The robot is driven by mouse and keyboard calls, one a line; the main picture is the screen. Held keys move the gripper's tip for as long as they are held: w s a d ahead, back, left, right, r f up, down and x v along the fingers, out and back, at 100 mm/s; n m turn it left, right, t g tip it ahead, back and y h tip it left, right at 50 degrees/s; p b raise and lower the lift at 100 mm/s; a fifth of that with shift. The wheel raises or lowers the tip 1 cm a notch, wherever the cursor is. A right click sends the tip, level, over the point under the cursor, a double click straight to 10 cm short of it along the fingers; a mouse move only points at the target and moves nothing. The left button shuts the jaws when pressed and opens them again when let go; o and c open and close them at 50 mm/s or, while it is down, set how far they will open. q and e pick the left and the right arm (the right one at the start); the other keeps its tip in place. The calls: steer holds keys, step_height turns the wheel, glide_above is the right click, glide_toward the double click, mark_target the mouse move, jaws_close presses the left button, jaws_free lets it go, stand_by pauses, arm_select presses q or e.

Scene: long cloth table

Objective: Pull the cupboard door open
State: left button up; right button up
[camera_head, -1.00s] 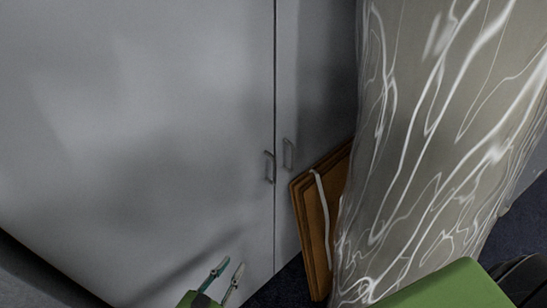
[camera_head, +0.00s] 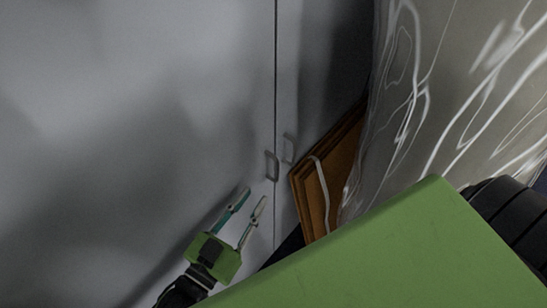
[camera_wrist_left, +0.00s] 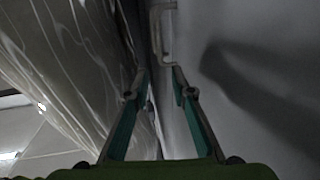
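The cupboard is grey, with a wide left door (camera_head: 130,110) and a second door (camera_head: 315,70) to the right of a dark vertical seam. Both doors look shut. The left door's small metal handle (camera_head: 271,166) is just left of the seam; the other door's handle (camera_head: 289,149) is just right of it. My left gripper (camera_head: 253,200) is open and empty, below and slightly left of the left door's handle, apart from it. In the left wrist view a handle (camera_wrist_left: 160,35) shows beyond the open fingertips (camera_wrist_left: 155,82). My right gripper is not in view.
A brown wooden board (camera_head: 328,180) with a pale strap leans right of the doors. A large sheet-like surface with white streaks (camera_head: 460,90) stands at the right. My green body part covers the lower right.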

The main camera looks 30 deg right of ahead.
mark_target(276, 167)
arm_select(q)
steer(key=x, duration=0.4)
steer(key=p+x, duration=0.1)
steer(key=x, duration=0.1)
steer(key=shift+s+r, duration=0.2)
steer(key=shift+r, duration=0.05)
steer(key=p+x, duration=0.1)
steer(key=x, duration=0.3)
steer(key=shift+w+d+f, duration=0.15)
steer(key=shift+w+d, duration=0.3)
steer(key=shift+d, duration=0.2)
steer(key=shift+w+d, duration=0.15)
jaws_close()
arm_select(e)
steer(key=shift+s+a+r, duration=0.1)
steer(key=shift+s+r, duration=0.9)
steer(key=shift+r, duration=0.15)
